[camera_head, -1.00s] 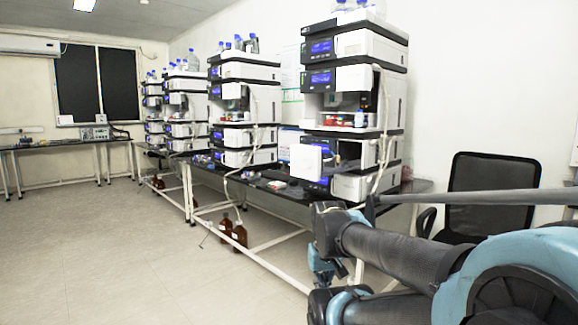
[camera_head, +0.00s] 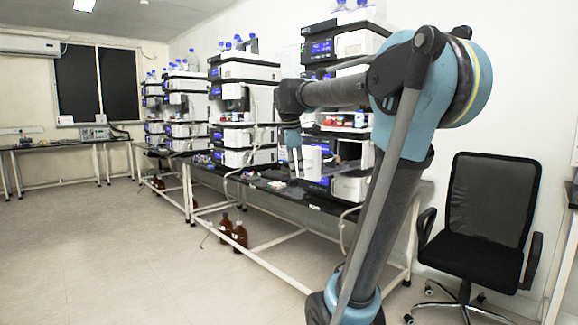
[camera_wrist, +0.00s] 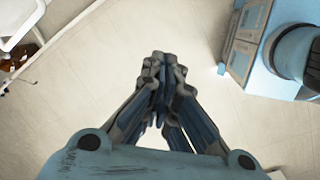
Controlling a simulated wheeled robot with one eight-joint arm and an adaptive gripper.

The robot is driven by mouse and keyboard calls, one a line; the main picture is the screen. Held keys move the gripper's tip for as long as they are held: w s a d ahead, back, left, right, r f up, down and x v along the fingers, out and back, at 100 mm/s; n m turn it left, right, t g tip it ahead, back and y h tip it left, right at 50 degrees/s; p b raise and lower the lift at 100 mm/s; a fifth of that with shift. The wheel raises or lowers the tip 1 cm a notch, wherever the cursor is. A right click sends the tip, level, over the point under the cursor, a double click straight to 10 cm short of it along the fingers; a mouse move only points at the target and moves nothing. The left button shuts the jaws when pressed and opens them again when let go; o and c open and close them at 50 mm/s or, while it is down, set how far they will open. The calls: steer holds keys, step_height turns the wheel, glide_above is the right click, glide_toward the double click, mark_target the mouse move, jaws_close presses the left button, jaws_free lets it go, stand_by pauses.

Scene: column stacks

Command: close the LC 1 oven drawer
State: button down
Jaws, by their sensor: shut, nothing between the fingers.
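The nearest column stack (camera_head: 345,45) stands on the black bench, largely hidden behind my arm. A white oven front (camera_head: 313,162) sticks out from its lower part, with a dark opening behind it, so it looks open. No label reading LC 1 is legible. My gripper (camera_head: 297,168) points down and overlaps the left edge of this white front in the head view; whether they touch cannot be told. In the wrist view my gripper (camera_wrist: 163,65) is shut and empty, with only floor beneath its fingertips.
More stacks (camera_head: 248,72) stand farther along the black bench (camera_head: 270,198). Brown bottles (camera_head: 239,235) stand on the floor under it. A black office chair (camera_head: 485,215) is at the right. The floor at left is clear.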

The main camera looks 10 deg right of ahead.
steer(key=w+a+r+n, duration=0.5)
steer(key=w+r+n, duration=0.35)
steer(key=w, duration=0.35)
steer(key=w+d+f+h, duration=0.1)
steer(key=w+d+f, duration=0.3)
steer(key=f, duration=0.5)
steer(key=shift+w+d, duration=0.25)
steer(key=shift+w, duration=0.35)
